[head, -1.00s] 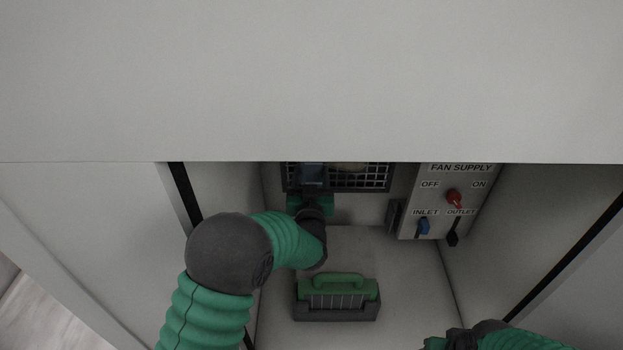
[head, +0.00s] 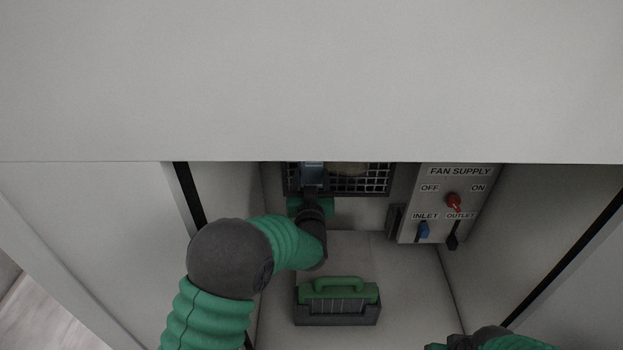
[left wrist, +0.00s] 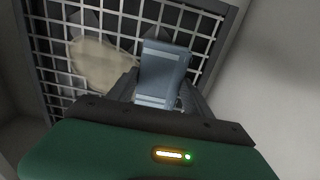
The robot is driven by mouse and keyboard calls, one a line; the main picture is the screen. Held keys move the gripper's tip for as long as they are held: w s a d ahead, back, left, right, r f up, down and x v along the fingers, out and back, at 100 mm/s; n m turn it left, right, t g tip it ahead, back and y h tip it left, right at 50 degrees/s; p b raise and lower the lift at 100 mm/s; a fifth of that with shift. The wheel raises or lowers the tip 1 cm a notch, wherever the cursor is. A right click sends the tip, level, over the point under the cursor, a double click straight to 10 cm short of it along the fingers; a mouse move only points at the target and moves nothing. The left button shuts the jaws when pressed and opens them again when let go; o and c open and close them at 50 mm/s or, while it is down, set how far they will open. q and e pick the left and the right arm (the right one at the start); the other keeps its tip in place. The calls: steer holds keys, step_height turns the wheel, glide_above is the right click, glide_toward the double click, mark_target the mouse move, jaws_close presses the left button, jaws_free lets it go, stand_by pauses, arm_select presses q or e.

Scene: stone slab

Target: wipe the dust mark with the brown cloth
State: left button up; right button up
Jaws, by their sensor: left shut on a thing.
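My left gripper (head: 312,190) reaches up to a dark-framed wire grille (head: 376,189) on the back wall. It is shut on a blue-grey block-like thing (left wrist: 163,72), which also shows in the head view (head: 312,172). In the left wrist view the thing is in front of the grille (left wrist: 208,27). A pale tan patch (left wrist: 100,65) lies left of it there, and right of it in the head view (head: 347,168). I cannot tell whether the patch is on or behind the mesh. I see no brown cloth. My right gripper (head: 436,346) is mostly cut off, its fingers hidden.
A green-handled brush or block (head: 340,291) in a dark holder (head: 337,315) sits on the recess floor. Side walls and a large upper panel (head: 310,80) enclose the recess.

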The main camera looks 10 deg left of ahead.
arm_select(q)
steer(key=shift+w, duration=0.35)
